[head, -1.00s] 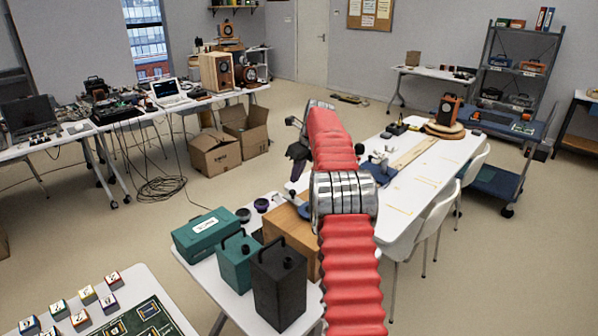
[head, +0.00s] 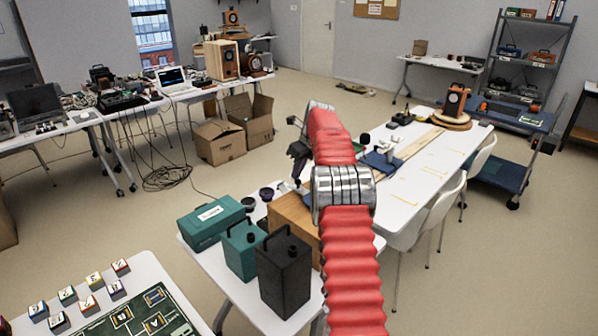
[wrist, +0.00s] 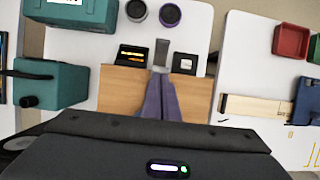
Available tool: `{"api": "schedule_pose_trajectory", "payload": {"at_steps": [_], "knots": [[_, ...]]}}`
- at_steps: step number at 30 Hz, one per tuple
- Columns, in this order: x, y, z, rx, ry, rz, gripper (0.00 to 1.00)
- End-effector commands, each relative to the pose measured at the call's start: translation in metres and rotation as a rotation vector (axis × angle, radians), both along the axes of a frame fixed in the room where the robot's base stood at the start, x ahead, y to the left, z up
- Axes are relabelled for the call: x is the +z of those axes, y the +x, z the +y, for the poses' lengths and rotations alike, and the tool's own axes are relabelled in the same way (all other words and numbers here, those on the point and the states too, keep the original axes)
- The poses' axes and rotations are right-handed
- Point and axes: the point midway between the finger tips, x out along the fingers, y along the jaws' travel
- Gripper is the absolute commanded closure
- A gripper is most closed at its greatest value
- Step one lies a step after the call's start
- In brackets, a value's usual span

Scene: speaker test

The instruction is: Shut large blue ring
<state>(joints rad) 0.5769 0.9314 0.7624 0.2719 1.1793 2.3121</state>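I cannot make out a large blue ring in either view. My gripper (wrist: 160,82) points down over a wooden box (wrist: 119,88) in the wrist view; its purple fingers look closed together, with nothing clearly between them. A grey metal piece (wrist: 162,52) shows just past the fingertips; I cannot tell whether they touch it. A dark piece with an orange mark (wrist: 133,55) and a black square piece (wrist: 184,63) lie on either side. In the head view my gripper (head: 300,168) is left of my red arm, and the wooden box (head: 290,215) is partly hidden by the arm.
Teal cases (head: 212,222) and a black canister (head: 285,272) stand at the table's near left. Two round dark pieces, one purple-topped (wrist: 170,14), lie beyond the wooden box. A blue tray (head: 382,165) is right of the arm. The white table's right part (head: 420,185) is mostly clear.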

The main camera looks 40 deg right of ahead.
Motion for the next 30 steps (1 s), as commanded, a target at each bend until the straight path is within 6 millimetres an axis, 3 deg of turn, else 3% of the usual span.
{"api": "schedule_pose_trajectory", "payload": {"at_steps": [1,8,24,30], "knots": [[-0.011,-0.001,0.003,0.002,0.009,0.015,1.00],[0.003,-0.007,0.002,0.002,0.010,0.015,1.00],[0.095,-0.037,-0.005,0.001,0.000,0.000,1.00],[0.120,-0.046,-0.007,0.001,-0.001,-0.002,1.00]]}}
